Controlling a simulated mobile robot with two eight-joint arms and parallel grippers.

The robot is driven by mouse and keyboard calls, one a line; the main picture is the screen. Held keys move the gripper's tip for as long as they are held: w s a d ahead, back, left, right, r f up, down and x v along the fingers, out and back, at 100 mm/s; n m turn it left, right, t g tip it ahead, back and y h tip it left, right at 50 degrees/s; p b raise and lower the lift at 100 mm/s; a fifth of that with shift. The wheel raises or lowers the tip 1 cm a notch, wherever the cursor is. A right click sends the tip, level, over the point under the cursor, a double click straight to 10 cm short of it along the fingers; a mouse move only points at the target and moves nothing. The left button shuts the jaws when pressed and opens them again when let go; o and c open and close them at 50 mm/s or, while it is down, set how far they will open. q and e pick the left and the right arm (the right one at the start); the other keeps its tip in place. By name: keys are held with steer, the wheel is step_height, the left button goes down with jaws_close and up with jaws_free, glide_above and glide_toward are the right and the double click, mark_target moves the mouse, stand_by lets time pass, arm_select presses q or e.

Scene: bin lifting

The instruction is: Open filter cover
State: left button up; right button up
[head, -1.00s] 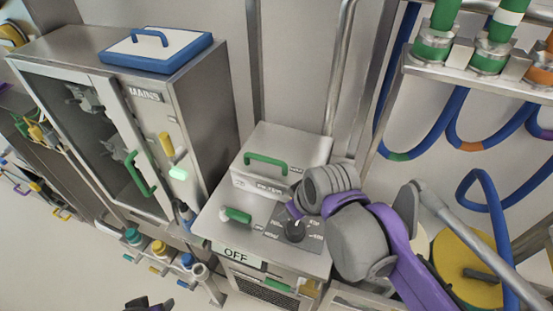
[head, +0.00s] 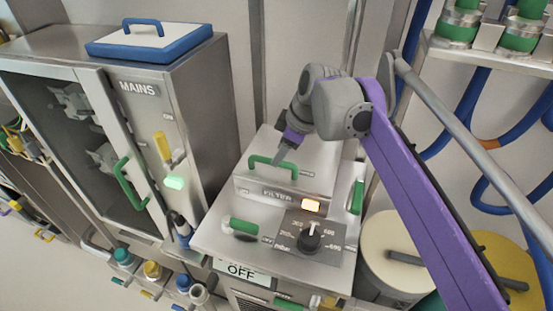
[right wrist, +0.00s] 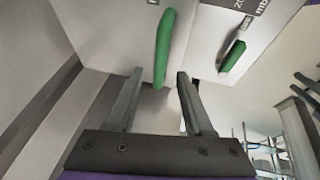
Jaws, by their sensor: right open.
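The filter cover (head: 312,183) is a grey metal lid on a steel cabinet, with a FILTER label on its front and a green bar handle (head: 268,165) on top. It looks closed. My right gripper (head: 281,152) is just above and beside that handle, with its fingers pointing down toward it. In the right wrist view the fingers (right wrist: 158,78) are open, with the green handle (right wrist: 165,48) ahead of the gap between them; I cannot tell whether they touch it. My left gripper is out of view.
A MAINS cabinet (head: 143,110) stands left. Drums (head: 386,250), hoses and a shelf are on the right.

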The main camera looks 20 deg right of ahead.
steer(key=shift+x, duration=1.75)
jaws_close()
